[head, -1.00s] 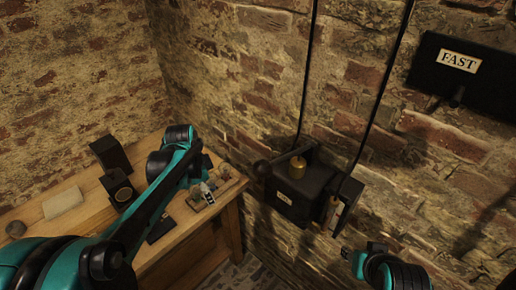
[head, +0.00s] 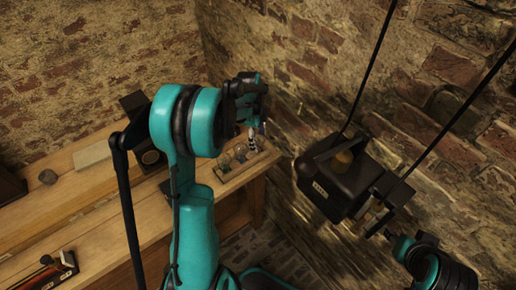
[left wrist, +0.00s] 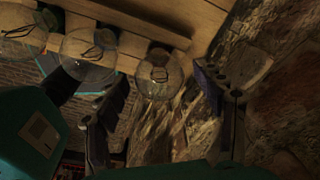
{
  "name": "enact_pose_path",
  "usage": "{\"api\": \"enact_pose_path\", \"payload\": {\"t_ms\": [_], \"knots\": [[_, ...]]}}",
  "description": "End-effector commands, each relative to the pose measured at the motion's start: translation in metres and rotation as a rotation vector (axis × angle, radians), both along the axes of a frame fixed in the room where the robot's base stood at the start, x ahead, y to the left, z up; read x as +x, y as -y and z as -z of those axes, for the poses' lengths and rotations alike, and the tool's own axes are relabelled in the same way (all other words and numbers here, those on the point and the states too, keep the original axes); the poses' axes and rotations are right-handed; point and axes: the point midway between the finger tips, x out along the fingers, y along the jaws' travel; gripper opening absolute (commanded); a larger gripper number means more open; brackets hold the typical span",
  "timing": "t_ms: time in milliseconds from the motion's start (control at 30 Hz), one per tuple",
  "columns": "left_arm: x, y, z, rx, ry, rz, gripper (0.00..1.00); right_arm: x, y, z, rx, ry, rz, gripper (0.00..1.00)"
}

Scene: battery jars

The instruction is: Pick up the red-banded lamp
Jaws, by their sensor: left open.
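Several clear glass lamps sit in a wooden rack (left wrist: 125,18) in the left wrist view. The nearest lamp (left wrist: 160,76) appears between the two fingers of my open left gripper (left wrist: 165,102); I cannot tell whether they touch it. Two other lamps (left wrist: 90,42) (left wrist: 24,25) are to its left. No red band can be made out on any lamp. In the head view my left gripper (head: 253,132) is over the rack (head: 246,171) at the bench's right end, and my arm hides part of the bench. My right gripper (head: 389,234) is small and dark at lower right.
The wooden bench (head: 85,205) runs along the left, with a black box (head: 147,152), a pale block (head: 92,154) and a dark item (head: 55,268) on it. A black wall box (head: 338,178) with rods is right of the bench, close to the brick wall.

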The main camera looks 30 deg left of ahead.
Motion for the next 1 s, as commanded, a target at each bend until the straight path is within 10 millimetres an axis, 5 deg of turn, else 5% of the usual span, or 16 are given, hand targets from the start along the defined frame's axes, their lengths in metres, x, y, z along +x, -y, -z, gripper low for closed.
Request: {"api": "enact_pose_path", "payload": {"t_ms": [100, 333, 533, 1000], "knots": [[0.001, 0.002, 0.019, 0.0, 0.0, 0.001, 0.69, 0.0, 0.0, 0.009, 0.0, 0.0, 0.0, 0.4], [0.001, 0.003, 0.019, 0.0, 0.0, 0.0, 0.69, 0.0, 0.0, 0.007, 0.0, 0.0, 0.0, 0.4], [0.001, 0.003, 0.019, 0.0, 0.0, 0.0, 0.16, 0.0, 0.0, 0.007, 0.0, 0.0, 0.0, 0.4], [0.001, 0.003, 0.008, 0.0, 0.001, 0.0, 0.13, 0.0, 0.0, 0.003, 0.0, 0.0, 0.0, 0.4]]}}
